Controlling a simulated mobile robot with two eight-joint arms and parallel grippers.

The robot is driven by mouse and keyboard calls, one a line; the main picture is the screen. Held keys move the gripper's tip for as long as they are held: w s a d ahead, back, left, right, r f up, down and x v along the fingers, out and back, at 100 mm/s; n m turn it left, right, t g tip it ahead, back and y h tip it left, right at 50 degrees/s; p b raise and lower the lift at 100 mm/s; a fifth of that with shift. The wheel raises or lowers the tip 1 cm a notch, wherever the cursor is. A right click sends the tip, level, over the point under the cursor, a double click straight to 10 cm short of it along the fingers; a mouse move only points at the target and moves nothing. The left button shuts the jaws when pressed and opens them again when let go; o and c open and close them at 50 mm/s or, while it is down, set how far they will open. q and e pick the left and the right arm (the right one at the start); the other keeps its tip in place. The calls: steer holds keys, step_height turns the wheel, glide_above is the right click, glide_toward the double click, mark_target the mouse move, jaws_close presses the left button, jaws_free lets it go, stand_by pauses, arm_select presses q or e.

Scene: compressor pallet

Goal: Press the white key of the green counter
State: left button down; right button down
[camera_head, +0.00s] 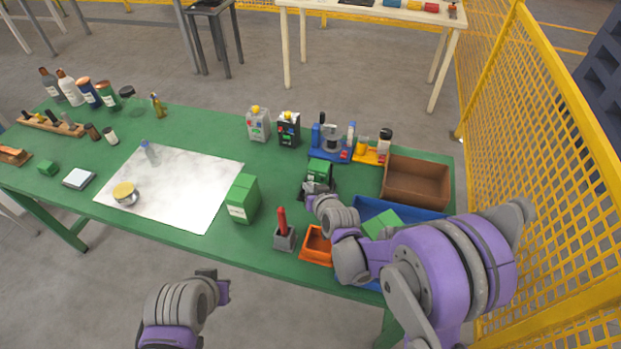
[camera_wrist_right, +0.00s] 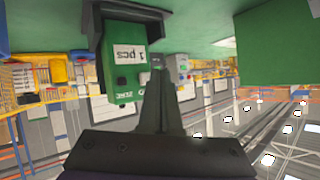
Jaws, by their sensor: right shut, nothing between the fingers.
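The green counter (camera_head: 319,169) stands in a dark holder toward the right of the green table. In the right wrist view the counter (camera_wrist_right: 122,78) appears upside down, with a white panel reading "1 pcs" and small lettering. My right gripper (camera_head: 312,200) is shut and empty, just in front of the counter. In the wrist view its closed fingers (camera_wrist_right: 160,85) overlap the side of the counter; contact cannot be told. My left gripper (camera_head: 222,287) is off the table's front edge, its finger opening unclear.
A green box (camera_head: 242,199) stands left of the right gripper. A red-handled tool in a grey base (camera_head: 283,239) and an orange tray (camera_head: 316,248) are near the front edge. A blue tray (camera_head: 366,206) and brown bin (camera_head: 416,183) lie right. Yellow fencing (camera_head: 545,120) borders the right.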

steer(key=shift+w+d, duration=0.15)
steer(key=shift+w, duration=0.25)
steer(key=shift+w+d, duration=0.1)
steer(key=shift+w, duration=0.35)
stand_by(0.9)
steer(key=shift+s, duration=0.1)
steer(key=shift+s+a+b, duration=0.2)
steer(key=shift+s+b, duration=0.1)
steer(key=shift+s, duration=0.45)
steer(key=shift+a, duration=0.1)
